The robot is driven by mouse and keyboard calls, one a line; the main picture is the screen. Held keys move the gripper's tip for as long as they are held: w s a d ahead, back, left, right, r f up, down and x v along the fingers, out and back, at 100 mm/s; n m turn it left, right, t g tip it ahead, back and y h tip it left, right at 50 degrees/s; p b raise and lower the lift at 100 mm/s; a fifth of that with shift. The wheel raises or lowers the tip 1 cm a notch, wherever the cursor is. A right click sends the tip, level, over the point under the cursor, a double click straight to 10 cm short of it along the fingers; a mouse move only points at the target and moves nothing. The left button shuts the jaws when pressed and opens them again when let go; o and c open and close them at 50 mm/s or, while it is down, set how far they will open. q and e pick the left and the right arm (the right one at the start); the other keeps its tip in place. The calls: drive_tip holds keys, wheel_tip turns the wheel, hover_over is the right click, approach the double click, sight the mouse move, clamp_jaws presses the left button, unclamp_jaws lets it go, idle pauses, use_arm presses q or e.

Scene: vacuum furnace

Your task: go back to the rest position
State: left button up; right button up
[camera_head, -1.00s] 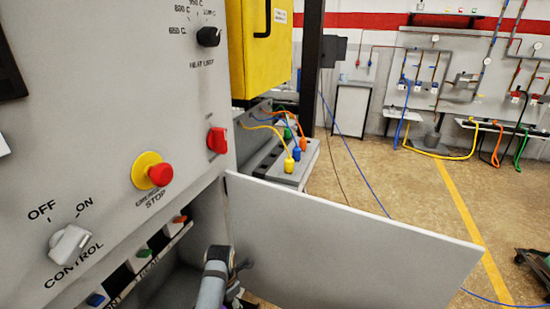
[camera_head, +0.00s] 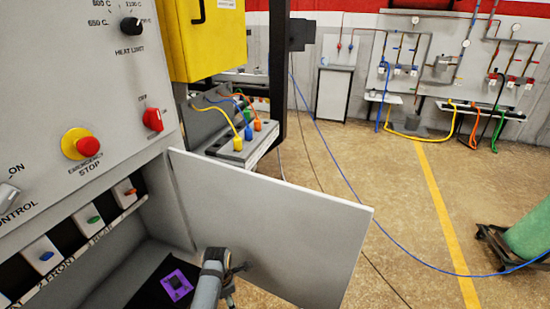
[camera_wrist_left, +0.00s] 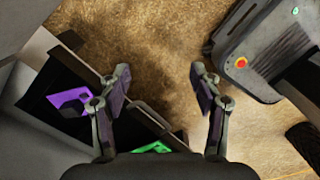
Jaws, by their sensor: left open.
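My left gripper (camera_head: 232,275) is at the lower middle of the head view, in front of the open grey cabinet door (camera_head: 275,230). In the left wrist view the left gripper (camera_wrist_left: 160,80) has its two fingers wide apart, with only floor between the tips. Whether the arm touches the door is not clear. A purple piece (camera_head: 177,285) lies on the dark floor of the open compartment, left of the gripper. It also shows in the left wrist view (camera_wrist_left: 70,97), near a green piece (camera_wrist_left: 155,147). My right gripper is not in view.
The furnace panel with a red emergency stop (camera_head: 88,146) and coloured buttons fills the left. A yellow box (camera_head: 207,40) and plugged cables stand behind the door. A green cylinder (camera_head: 530,235) on a cart is at right. Open floor lies between, crossed by a blue cable.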

use_arm(q)
drive_tip(key=s+a+f+m+p, duration=0.2)
drive_tip(key=s+f+m, duration=0.4)
drive_tip(key=s+f, duration=0.15)
drive_tip(key=s+a+f+m+p, duration=0.3)
drive_tip(key=s+f+m, duration=0.3)
drive_tip(key=s+f, duration=0.15)
drive_tip(key=s+a+f+m+p, duration=0.1)
drive_tip(key=s+m, duration=0.3)
drive_tip(key=s, duration=0.4)
drive_tip(key=s+a+f+m+p, duration=0.1)
drive_tip(key=s+a+f+m, duration=0.2)
drive_tip(key=s, duration=0.5)
drive_tip(key=s+a+f+m+t+p, duration=0.1)
drive_tip(key=s+a+f+m, duration=0.1)
drive_tip(key=s+m, duration=0.4)
drive_tip(key=shift+s+a+f+y, duration=0.4)
drive_tip(key=shift+s+a, duration=0.35)
drive_tip(key=shift+s, duration=0.4)
